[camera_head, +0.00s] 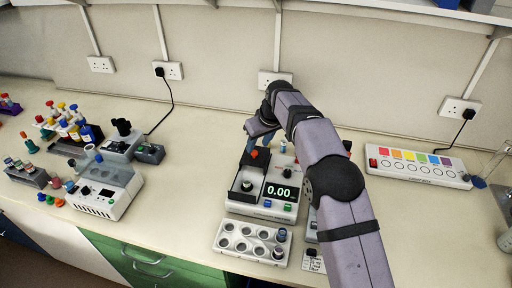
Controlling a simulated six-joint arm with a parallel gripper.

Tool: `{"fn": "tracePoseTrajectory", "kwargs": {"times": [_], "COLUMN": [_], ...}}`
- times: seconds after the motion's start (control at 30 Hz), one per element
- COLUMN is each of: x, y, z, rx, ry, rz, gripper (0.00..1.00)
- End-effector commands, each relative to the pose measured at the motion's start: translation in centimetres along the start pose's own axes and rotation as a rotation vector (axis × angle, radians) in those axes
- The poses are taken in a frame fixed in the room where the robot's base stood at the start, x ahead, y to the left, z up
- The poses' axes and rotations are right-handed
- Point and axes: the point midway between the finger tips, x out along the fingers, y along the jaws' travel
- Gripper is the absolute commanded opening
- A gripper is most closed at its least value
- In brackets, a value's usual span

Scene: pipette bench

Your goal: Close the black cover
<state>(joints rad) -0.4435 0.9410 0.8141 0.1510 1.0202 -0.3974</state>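A white balance (233,207) with a lit 0.00 display stands at the centre of the bench. A dark chamber (250,178) sits at its left, with a small pan inside and a red-orange knob (254,153) at its back. I take the dark part around the chamber for the black cover; the chamber looks open from above, but its exact shape is hard to tell. My gripper (262,146) is over the back of the balance, close to the red-orange knob. My arm comes in from the lower right and hides part of the balance. The fingertips are too small to read clearly.
A white rack (232,253) with round wells stands in front of the balance. A light box (418,168) with coloured squares is at right. A white device (98,204), a grey box (150,153) and colourful tube racks are at left. Bare bench lies between these devices and the balance.

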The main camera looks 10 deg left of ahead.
Motion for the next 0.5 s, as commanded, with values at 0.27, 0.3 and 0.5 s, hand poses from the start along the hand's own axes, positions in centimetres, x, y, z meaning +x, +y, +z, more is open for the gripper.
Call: {"fn": "tracePoseTrajectory", "kwargs": {"times": [0.27, 0.3, 0.5], "x": [3.1, 3.4, 4.3], "y": [0.0, 0.0, 0.0], "z": [-0.1, -0.1, -0.1], "rx": [0.0, 0.0, 0.0], "ry": [-0.002, -0.001, 0.0], "rz": [-0.001, -0.001, 0.0], "gripper": [0.39, 0.39, 0.39]}}
